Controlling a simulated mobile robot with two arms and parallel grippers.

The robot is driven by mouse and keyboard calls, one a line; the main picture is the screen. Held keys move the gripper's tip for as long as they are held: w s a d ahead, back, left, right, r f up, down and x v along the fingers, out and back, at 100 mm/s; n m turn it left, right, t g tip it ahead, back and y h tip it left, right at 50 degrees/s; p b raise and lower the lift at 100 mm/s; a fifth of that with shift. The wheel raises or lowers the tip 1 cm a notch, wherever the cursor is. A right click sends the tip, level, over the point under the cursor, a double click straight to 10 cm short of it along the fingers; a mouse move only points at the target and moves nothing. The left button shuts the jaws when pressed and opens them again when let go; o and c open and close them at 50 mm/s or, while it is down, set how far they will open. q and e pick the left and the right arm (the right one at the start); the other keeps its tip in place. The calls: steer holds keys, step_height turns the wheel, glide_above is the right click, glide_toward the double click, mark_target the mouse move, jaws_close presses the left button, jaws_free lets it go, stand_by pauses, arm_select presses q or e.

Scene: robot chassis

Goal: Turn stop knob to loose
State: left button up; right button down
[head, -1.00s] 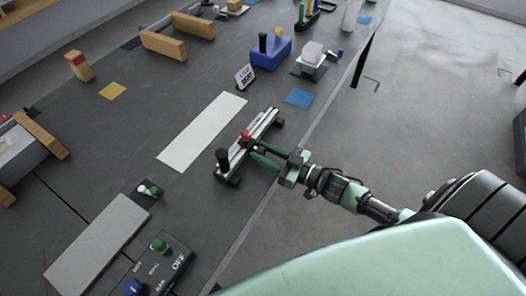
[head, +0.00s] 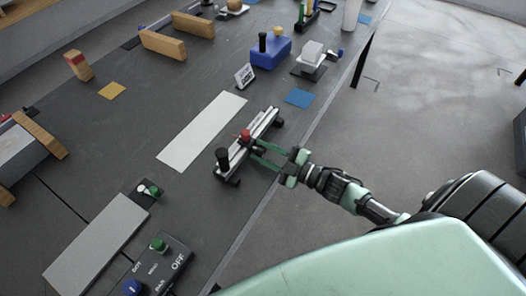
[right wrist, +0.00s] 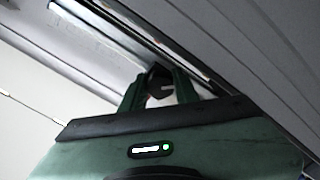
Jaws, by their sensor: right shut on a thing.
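A metal rail fixture (head: 262,124) with black end feet lies near the table's right edge. A red knob (head: 245,134) and a black upright handle (head: 222,156) stand on it. My right gripper (head: 257,150) reaches it from the right, with its green fingers at the rail's side. In the right wrist view, a dark knob (right wrist: 158,82) sits between the two green fingers (right wrist: 160,88), beneath the rail (right wrist: 105,42). The right gripper is shut on this knob. The fingers hide part of it, and its turn position cannot be read. My left gripper is out of view.
A white strip (head: 202,131) lies left of the rail. A small display (head: 244,76), a blue block (head: 270,51) and a blue square (head: 299,98) are beyond it. A switch panel (head: 155,262) is at the near edge. Open floor lies to the right.

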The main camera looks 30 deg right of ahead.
steer(key=n+b, duration=0.1)
steer(key=n, duration=0.3)
steer(key=shift+n, duration=0.3)
steer(key=n+b, duration=0.1)
steer(key=n, duration=0.3)
steer(key=shift+n, duration=0.3)
steer(key=c, duration=1.1)
jaws_free()
steer(key=shift+o, duration=0.2)
steer(key=b+v, duration=0.1)
steer(key=v, duration=0.6)
steer(key=shift+f+b, duration=0.1)
steer(key=shift+b, duration=0.2)
steer(key=shift+s+d, duration=0.25)
steer(key=shift+s, duration=0.1)
